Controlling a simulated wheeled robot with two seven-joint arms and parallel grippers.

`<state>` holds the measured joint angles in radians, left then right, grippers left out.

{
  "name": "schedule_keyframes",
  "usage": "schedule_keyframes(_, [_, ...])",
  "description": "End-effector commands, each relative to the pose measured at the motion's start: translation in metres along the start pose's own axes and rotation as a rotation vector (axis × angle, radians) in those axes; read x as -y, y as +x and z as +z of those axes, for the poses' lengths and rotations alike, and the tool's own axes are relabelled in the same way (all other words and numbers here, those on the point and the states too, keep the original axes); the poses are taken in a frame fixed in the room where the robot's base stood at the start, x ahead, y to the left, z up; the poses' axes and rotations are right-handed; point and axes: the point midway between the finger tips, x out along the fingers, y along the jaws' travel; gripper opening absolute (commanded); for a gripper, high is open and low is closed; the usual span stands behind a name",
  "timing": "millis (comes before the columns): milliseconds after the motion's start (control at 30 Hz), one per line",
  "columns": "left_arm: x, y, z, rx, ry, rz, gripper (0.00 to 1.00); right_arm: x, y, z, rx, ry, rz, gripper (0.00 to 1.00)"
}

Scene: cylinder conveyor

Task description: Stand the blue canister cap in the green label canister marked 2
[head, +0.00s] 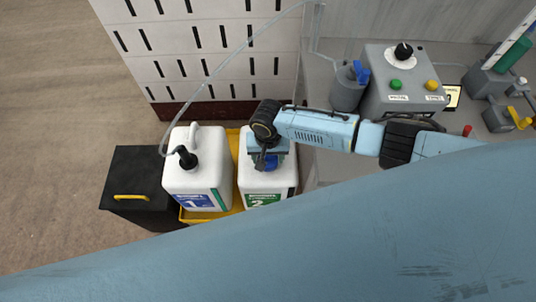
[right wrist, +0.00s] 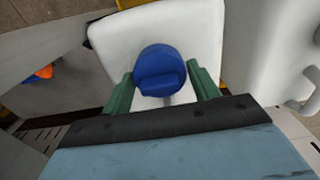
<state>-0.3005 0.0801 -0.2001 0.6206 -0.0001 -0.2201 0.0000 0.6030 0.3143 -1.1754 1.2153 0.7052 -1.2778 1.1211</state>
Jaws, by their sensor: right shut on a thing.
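The white canister marked 2 (head: 282,186) with a green label stands right of the canister marked 1 (head: 205,177), which has a blue label. My right gripper (head: 267,165) is over the top of canister 2. It is shut on the blue canister cap (right wrist: 160,72), with a green finger on each side. The cap also shows in the head view (head: 271,163), partly covered by the gripper. The white top of canister 2 (right wrist: 120,40) lies below the cap in the right wrist view. The opening is hidden, and I cannot tell whether the cap touches it. My left gripper is out of view.
Canister 1 carries a black fitting (head: 186,157) with a clear hose. Both canisters stand in a yellow tray (head: 236,140). A black box (head: 135,185) is at the left. A grey control box (head: 405,80) and a grey container with a blue top (head: 349,90) stand at the back right.

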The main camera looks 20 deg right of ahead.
Motion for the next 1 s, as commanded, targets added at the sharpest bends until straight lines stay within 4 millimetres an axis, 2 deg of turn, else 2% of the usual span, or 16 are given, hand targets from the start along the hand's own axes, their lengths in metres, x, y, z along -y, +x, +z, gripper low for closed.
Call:
schedule_keyframes(167, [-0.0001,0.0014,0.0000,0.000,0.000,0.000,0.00,0.0000,0.0056,0.0004,0.000,0.001,0.001,0.34])
schedule_keyframes(1000, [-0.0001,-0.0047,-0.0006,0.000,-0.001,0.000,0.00,0.0000,0.0054,0.0003,0.001,0.000,0.001,0.34])
